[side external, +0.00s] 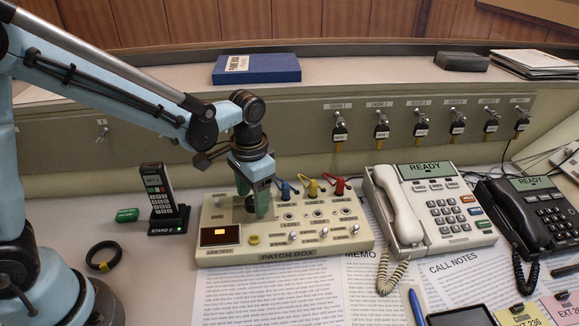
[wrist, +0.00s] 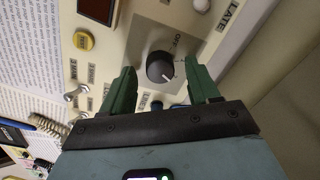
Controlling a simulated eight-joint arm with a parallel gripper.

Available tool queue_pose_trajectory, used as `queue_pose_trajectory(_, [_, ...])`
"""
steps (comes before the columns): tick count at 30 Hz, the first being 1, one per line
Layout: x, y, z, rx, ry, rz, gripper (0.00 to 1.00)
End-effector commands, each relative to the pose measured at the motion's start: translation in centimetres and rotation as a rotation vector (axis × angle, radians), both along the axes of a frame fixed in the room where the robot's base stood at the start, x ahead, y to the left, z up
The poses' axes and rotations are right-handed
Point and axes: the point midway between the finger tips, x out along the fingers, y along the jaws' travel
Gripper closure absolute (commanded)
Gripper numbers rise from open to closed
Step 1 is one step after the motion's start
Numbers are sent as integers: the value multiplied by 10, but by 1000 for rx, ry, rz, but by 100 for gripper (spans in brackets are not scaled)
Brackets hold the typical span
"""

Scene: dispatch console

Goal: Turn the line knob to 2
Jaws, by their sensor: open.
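The line knob is a dark round knob (wrist: 160,67) on a grey plate of the cream patch box (side external: 350,248). In the wrist view its white pointer mark points to the lower right. The scale around it is mostly too small or covered to read. My gripper (wrist: 162,72) is open, with one green finger on each side of the knob. I cannot tell whether the fingers touch it. In the side view my gripper (side external: 254,205) points down over the left part of the box and largely hides the knob.
Blue, yellow and red plugs (side external: 312,188) stand along the box's back edge, right of my gripper. A yellow button (side external: 254,240) and a display (side external: 220,235) are in front. A handset in its stand (side external: 160,195) is left; a white phone (side external: 435,205) is right.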

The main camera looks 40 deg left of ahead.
Motion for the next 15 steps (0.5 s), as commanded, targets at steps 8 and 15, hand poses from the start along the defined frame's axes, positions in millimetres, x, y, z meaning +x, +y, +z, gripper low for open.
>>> queue_pose_trajectory(8, [-1, -2, 41, 0, 0, 0, 40])
queue_pose_trajectory(15, [-1, -4, 80, 0, 0, 0, 40])
